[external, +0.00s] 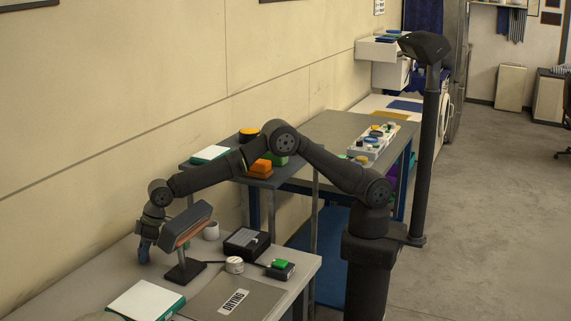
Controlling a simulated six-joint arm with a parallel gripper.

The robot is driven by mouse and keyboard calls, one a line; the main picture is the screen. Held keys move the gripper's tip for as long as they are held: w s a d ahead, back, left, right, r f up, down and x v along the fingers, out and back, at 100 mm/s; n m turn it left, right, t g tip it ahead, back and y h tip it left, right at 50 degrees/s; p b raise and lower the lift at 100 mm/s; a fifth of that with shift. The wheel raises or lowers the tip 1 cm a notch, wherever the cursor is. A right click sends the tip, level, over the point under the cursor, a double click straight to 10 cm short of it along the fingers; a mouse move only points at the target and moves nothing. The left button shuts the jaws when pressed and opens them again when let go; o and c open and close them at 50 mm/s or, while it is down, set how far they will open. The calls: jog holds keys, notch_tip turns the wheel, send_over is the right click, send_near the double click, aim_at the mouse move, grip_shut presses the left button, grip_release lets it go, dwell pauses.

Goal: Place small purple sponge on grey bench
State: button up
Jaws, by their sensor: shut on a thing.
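My gripper (146,245) is at the left, low over the near grey bench (215,262), beside the wall. It is shut on a small dark bluish-purple thing, which fits the small purple sponge (144,252). The fingers and the sponge are tiny here and blend together. I cannot tell whether the sponge touches the bench top. A second grey-topped bench (335,128) with blue legs stands farther back.
A lamp-like stand (186,270) is just right of my gripper. A raised shelf (225,170) stands behind.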

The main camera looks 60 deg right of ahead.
jog(key=shift+f, duration=0.2)
jog(key=o, duration=1)
jog(key=shift+f, duration=0.1)
jog(key=shift+r, duration=0.5)
jog(key=v, duration=1.1)
jog(key=shift+s+d+r, duration=0.1)
jog(key=shift+d+r, duration=0.05)
